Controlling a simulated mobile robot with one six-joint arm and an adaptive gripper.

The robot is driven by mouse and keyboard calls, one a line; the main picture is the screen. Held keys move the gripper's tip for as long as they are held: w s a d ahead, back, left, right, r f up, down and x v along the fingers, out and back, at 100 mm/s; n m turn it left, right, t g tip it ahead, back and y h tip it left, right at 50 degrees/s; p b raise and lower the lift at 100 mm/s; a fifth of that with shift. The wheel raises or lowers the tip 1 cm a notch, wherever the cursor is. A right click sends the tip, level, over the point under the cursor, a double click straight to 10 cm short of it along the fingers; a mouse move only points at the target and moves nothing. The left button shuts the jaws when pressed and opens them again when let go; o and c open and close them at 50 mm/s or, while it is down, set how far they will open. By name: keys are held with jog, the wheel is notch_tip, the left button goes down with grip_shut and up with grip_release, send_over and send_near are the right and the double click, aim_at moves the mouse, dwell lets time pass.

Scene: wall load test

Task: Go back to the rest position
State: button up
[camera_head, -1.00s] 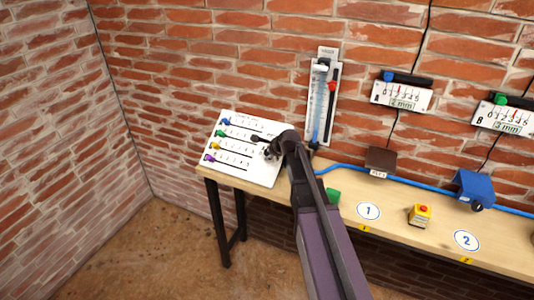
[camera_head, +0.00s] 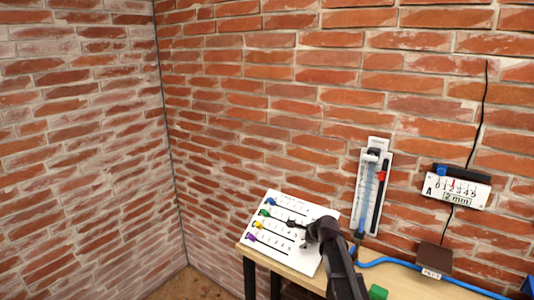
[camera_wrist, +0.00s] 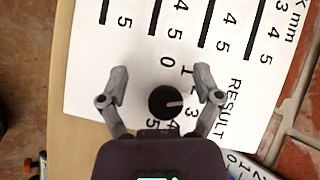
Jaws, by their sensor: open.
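My gripper (camera_wrist: 160,82) is open and empty in the wrist view, its two fingers spread on either side of a black round knob (camera_wrist: 166,102) on a white panel. I cannot tell whether the fingers touch the panel. In the head view my gripper (camera_head: 303,232) is over the right part of the white panel (camera_head: 275,262), which has blue, green, yellow and purple sliders at its left side. The panel's "RESULT" lettering and number rows show in the wrist view. My arm hides part of the table behind it.
The wooden table (camera_head: 392,274) runs along the brick wall. A gauge with a blue tube (camera_head: 365,190) and a "2 mm" scale panel marked A (camera_head: 456,188) hang on the wall. A brown block (camera_head: 435,258), a blue hose and a green object (camera_head: 378,292) are at the right.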

jog(key=s+d+f+n+g+h, duration=0.1)
jog(key=s+n+g, duration=0.3)
jog(key=s+n, duration=0.5)
jog(key=s+d+f+n+g+h, duration=0.1)
jog(key=s+n, duration=0.9)
jog(key=s, duration=1)
jog(key=shift+f+n+g+h, duration=0.3)
jog(key=shift+f+g+h, duration=0.4)
jog(key=shift+f+g, duration=0.85)
jog(key=shift+f, duration=0.15)
